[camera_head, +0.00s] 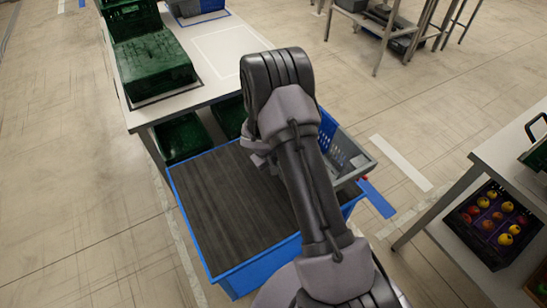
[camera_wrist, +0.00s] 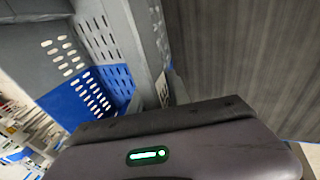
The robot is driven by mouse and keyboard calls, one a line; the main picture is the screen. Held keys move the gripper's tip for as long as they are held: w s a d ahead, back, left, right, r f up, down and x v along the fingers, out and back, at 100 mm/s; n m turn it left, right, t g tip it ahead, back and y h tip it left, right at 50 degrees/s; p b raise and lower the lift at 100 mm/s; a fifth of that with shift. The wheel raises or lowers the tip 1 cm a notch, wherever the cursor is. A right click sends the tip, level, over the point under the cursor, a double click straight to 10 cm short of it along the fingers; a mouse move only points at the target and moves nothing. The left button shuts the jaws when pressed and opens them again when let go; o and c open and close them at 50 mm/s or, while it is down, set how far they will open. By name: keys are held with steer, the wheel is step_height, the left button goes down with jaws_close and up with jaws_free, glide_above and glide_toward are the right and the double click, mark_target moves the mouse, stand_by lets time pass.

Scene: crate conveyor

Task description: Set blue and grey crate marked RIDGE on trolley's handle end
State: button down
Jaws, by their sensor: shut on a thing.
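The blue and grey crate (camera_head: 345,150) is at the right far corner of the trolley, partly hidden behind my arm. In the wrist view its perforated grey and blue wall (camera_wrist: 90,90) fills the left side. No RIDGE marking is readable. The trolley has a blue rim and a dark, wood-grained deck (camera_head: 225,200), which also shows in the wrist view (camera_wrist: 245,60). My gripper (camera_wrist: 170,88) is shut on the crate's grey rim, beside the deck; my arm hides it in the head view.
A white-topped table (camera_head: 215,75) with green crates (camera_head: 155,65) stands beyond the trolley, more green crates below it. A shelf at right holds a dark crate of fruit (camera_head: 470,208). The rest of the deck is bare. Floor is open at left.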

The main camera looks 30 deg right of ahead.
steer(key=w, duration=0.2)
steer(key=w+f, duration=0.1)
steer(key=w, duration=0.1)
steer(key=shift+w+a, duration=0.1)
steer(key=shift+w, duration=0.2)
steer(key=shift+f+b, duration=1)
steer(key=shift+f, duration=0.6)
steer(key=shift+f, duration=0.15)
steer(key=c, duration=1.3)
jaws_free()
steer(key=shift+o, duration=0.2)
